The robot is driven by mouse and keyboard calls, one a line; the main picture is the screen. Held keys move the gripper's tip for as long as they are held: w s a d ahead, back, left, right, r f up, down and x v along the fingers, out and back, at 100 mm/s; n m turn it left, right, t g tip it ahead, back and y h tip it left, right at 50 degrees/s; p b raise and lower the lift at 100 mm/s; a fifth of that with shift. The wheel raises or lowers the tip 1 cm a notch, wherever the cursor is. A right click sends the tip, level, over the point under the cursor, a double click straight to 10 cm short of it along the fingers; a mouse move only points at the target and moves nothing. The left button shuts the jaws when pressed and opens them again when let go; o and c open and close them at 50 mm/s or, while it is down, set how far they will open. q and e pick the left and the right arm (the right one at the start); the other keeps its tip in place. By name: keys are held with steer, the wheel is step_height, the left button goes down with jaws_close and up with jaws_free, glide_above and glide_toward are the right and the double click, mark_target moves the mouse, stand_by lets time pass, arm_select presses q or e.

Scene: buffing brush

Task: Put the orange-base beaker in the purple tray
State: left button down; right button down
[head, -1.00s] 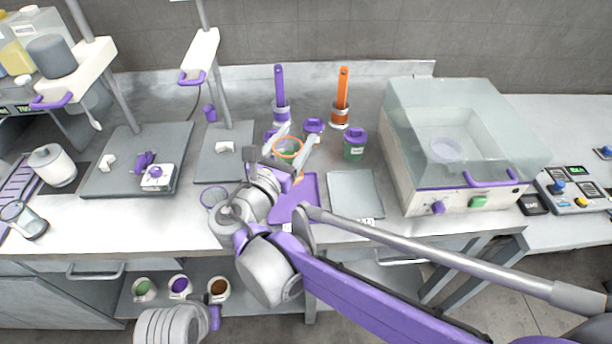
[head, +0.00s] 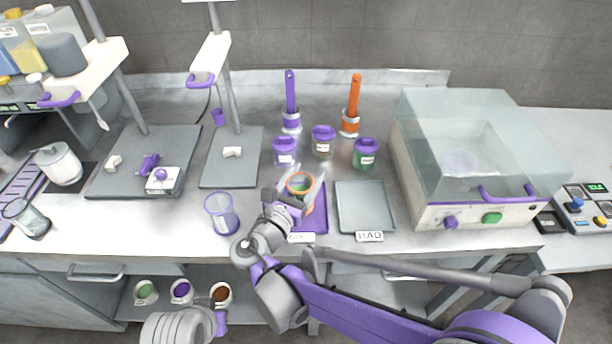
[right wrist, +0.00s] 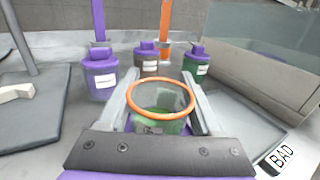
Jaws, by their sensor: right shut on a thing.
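The beaker (head: 299,184) is clear with an orange ring at its rim and green contents. It also shows in the right wrist view (right wrist: 160,100), between the fingers. My right gripper (head: 303,190) is shut on the beaker and holds it upright over the purple tray (head: 319,222). I cannot tell whether the beaker's bottom touches the tray. The beaker's base is hidden by the gripper. The left gripper does not show clearly; a pale grey rounded part of mine (head: 178,328) is at the bottom left.
A grey tray (head: 364,205) labelled BAD stands right of the purple tray. Purple-lidded jars (head: 366,153) and purple and orange brushes (head: 351,104) stand behind. A purple-rimmed beaker (head: 221,212) is to the left. A clear-lidded machine (head: 470,160) stands at the right.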

steer(key=shift+f, duration=0.1)
steer(key=shift+c, duration=0.3)
jaws_free()
steer(key=shift+r, duration=0.2)
steer(key=shift+f, duration=0.1)
